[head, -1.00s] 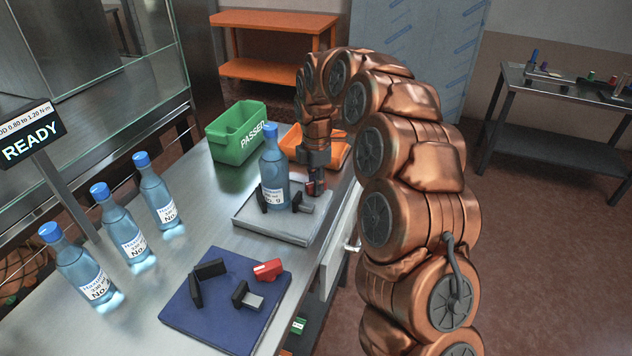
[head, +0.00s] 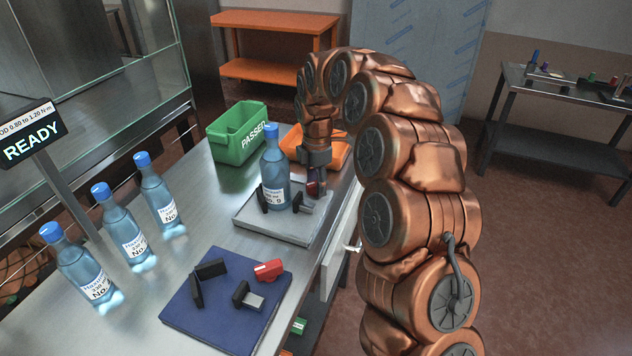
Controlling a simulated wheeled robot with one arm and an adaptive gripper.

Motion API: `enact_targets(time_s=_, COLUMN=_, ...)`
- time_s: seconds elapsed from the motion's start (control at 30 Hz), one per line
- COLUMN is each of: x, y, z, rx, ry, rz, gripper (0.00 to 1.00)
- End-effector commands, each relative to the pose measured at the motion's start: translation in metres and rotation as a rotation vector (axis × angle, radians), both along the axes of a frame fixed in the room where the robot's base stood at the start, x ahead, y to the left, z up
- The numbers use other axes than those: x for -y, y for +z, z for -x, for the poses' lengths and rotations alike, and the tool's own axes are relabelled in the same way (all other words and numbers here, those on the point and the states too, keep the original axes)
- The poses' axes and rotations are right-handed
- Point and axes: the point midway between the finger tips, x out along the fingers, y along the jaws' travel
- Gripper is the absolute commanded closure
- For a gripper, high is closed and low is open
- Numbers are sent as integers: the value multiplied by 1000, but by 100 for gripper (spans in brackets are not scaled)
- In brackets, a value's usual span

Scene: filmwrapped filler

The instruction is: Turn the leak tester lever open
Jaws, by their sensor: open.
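A grey fixture plate (head: 262,224) lies on the steel bench with a blue-capped bottle (head: 274,175) upright between two black jaws (head: 298,203). A small red part (head: 312,189), likely this fixture's lever, shows at my gripper. My gripper (head: 316,186) points down at the plate's right rear corner, right of the bottle. Its fingers are small and dark here; I cannot tell whether they touch the red part. A blue fixture plate (head: 205,325) in front carries empty black jaws and a red lever (head: 268,270). The frame does not label which fixture is the leak tester.
Several blue-capped bottles (head: 122,228) stand in a row at the left. A sign reading READY (head: 31,143) is on a post. A green PASSED bin (head: 222,147) and an orange tray (head: 340,157) stand behind the grey plate. An open drawer (head: 338,262) is at the bench's right edge.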

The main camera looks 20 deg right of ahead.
Motion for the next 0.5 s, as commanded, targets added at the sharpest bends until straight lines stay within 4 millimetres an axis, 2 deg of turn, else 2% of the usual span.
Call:
enact_targets(time_s=0.13, x=0, y=1, z=0, rx=0, ry=0, rz=0, gripper=52)
enact_targets(time_s=0.27, x=0, y=12, z=-1, rx=2, ry=0, rz=1, gripper=52)
enact_targets(time_s=0.5, x=0, y=55, z=-2, rx=7, ry=-1, rz=0, gripper=52)
